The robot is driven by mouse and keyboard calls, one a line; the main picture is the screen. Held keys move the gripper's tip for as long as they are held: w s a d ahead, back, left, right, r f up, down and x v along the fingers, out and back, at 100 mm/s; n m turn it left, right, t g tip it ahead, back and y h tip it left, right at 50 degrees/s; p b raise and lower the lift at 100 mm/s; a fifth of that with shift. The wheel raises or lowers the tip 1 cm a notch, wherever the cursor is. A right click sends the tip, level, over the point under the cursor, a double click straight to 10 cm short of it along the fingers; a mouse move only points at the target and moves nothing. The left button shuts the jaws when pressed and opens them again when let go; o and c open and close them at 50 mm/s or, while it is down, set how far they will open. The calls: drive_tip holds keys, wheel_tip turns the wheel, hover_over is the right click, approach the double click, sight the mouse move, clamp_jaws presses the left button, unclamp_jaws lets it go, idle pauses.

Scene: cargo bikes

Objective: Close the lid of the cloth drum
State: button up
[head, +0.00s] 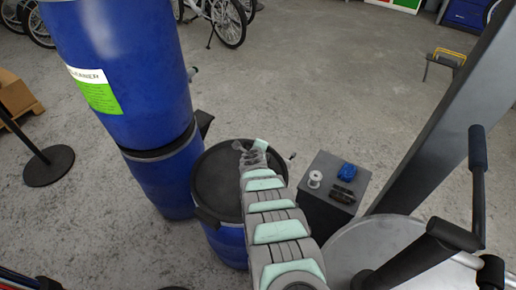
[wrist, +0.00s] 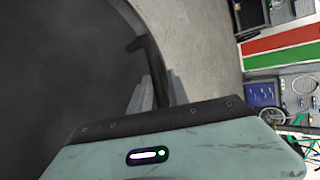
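A short blue drum (head: 226,243) stands left of my arm in the head view, presumably the cloth drum. Its round black lid (head: 215,180) lies over the top; I cannot tell whether it is fully seated. My gripper (head: 252,147) is at the far right edge of the lid, and my arm covers the lid's right side. In the wrist view the dark lid (wrist: 60,70) fills the left. My gripper's grey fingers (wrist: 158,92) show on either side of a dark curved rim strip. Whether they grip it is unclear.
A tall stack of blue drums (head: 125,70) stands close on the left. A grey box (head: 322,200) with a white spool and small items is right of my arm. A grey post (head: 440,110) and a round metal surface (head: 385,245) are farther right. The floor behind is open.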

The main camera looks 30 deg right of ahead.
drive_tip(key=shift+s+a+f, duration=0.1)
drive_tip(key=shift+s+f, duration=0.1)
drive_tip(key=shift+f, duration=0.05)
drive_tip(key=shift+s+r+p, duration=0.1)
drive_tip(key=shift+r+p, duration=0.1)
drive_tip(key=shift+p, duration=0.5)
drive_tip(key=p+v, duration=0.2)
drive_tip(key=p, duration=0.2)
drive_tip(key=shift+s+a+r, duration=0.1)
drive_tip(key=shift+s+r, duration=0.15)
drive_tip(key=shift+s+a+r+p, duration=0.15)
drive_tip(key=shift+s+p, duration=0.15)
drive_tip(key=shift+p, duration=0.2)
drive_tip(key=shift+s+a+r+p, duration=0.1)
drive_tip(key=shift+s+r+p, duration=0.1)
drive_tip(key=shift+r+p, duration=0.15)
drive_tip(key=p+v, duration=0.2)
drive_tip(key=v, duration=0.2)
drive_tip(key=shift+w+a+r+p, duration=0.1)
drive_tip(key=shift+p, duration=0.3)
drive_tip(key=shift+p+v, duration=0.35)
drive_tip(key=shift+v, duration=0.7)
